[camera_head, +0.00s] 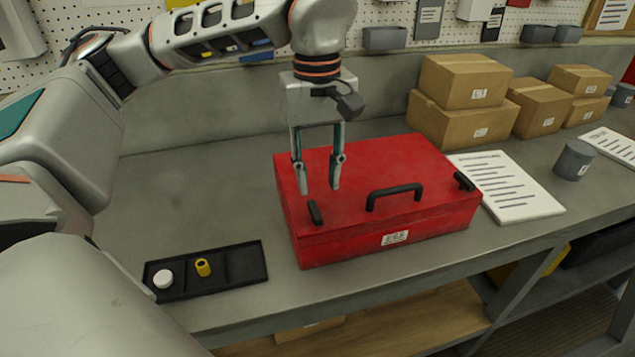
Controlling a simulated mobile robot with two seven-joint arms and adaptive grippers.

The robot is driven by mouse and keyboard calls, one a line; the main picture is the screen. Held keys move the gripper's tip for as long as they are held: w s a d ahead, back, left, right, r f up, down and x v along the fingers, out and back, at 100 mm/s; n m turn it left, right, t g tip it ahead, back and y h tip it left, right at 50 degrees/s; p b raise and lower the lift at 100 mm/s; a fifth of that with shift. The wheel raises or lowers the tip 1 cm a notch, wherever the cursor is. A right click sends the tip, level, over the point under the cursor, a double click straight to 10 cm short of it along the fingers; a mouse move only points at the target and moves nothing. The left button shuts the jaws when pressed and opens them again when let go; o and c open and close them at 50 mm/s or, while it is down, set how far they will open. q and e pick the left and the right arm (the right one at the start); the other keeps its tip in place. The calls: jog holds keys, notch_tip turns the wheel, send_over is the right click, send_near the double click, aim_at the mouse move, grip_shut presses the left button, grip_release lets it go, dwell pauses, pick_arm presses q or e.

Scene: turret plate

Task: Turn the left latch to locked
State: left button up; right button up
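A red case (345,226) stands on the grey workbench. On its lid are a black handle (394,191), a black left latch (316,213) near the front left corner, and a black right latch (464,181) near the right edge. The left latch is a short bar lying roughly front to back. My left gripper (319,191) points down over the lid, just behind the left latch. Its two fingers are apart with nothing between them. I cannot tell whether the fingertips touch the lid. My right gripper is not in view.
A black tray (232,267) with a white round piece (163,279) and a yellow cylinder (203,267) lies left of the case. Cardboard boxes (462,118) stand behind right. Paper sheets (507,187) and a grey cup (573,160) are to the right. The bench left of the case is mostly free.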

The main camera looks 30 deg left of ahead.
aim_at(315, 209)
pick_arm(q)
jog(key=shift+w+a+r, duration=0.2)
jog(key=shift+a+r, duration=0.05)
jog(key=shift+a, duration=0.2)
jog(key=shift+a+f, duration=0.1)
jog(key=shift+f, duration=0.1)
notch_tip(315, 209, down, 7)
jog(key=shift+s+f, duration=0.1)
jog(key=shift+f, duration=0.05)
grip_shut()
